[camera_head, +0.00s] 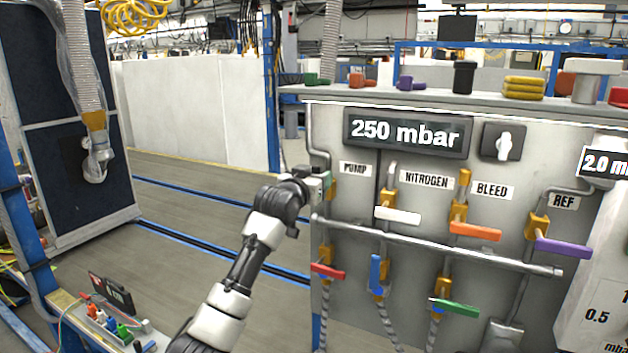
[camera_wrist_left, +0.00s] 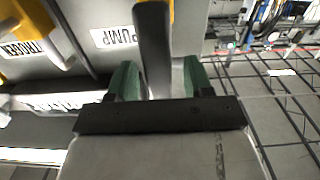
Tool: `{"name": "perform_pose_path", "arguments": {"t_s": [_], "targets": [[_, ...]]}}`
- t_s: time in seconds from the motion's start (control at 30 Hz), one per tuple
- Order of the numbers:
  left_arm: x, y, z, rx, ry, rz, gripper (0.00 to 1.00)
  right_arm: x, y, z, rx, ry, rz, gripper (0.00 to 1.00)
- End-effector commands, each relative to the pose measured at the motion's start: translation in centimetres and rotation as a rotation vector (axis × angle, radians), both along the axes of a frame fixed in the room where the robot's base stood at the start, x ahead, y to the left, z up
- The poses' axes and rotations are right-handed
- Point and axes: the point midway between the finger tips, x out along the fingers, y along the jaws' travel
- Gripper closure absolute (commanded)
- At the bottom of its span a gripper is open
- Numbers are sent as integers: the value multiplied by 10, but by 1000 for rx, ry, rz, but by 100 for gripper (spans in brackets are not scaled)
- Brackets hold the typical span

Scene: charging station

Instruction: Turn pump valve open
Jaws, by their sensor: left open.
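The pump valve's dark handle (camera_wrist_left: 153,45) shows in the left wrist view, below a yellow valve body at the top edge. My left gripper (camera_wrist_left: 160,80) is open, with one green finger on each side of the handle. I cannot tell whether either finger touches it. The PUMP label (camera_wrist_left: 122,37) is beside the handle, and it also shows in the head view (camera_head: 355,169). In the head view my left gripper (camera_head: 324,184) is at the panel's left edge and hides most of the pump valve. My right gripper is out of view.
The panel carries a white-handled nitrogen valve (camera_head: 398,215), an orange-handled bleed valve (camera_head: 475,232) and a purple-handled REF valve (camera_head: 563,247). A horizontal pipe (camera_head: 440,246) crosses below them. A display (camera_head: 407,133) reads 250 mbar. Open floor (camera_head: 185,260) lies to the left.

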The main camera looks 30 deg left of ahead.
Motion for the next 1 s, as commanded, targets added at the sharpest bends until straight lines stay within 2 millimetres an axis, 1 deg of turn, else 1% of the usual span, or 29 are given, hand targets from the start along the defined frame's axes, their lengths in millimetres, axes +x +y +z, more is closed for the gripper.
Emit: {"name": "perform_pose_path", "arguments": {"t_s": [0.17,0.27,0.5,0.7,0.83,1.0], "targets": [[-8,0,-1,3,-1,1,49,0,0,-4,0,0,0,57],[-21,-1,-2,3,-2,0,49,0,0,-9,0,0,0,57],[-63,-3,-3,3,-3,1,49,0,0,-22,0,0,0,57],[-93,-5,-2,1,-1,0,49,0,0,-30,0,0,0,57],[-103,-6,-2,-1,1,-1,49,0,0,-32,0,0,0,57],[-108,-6,-1,-1,1,0,49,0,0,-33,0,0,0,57]]}}
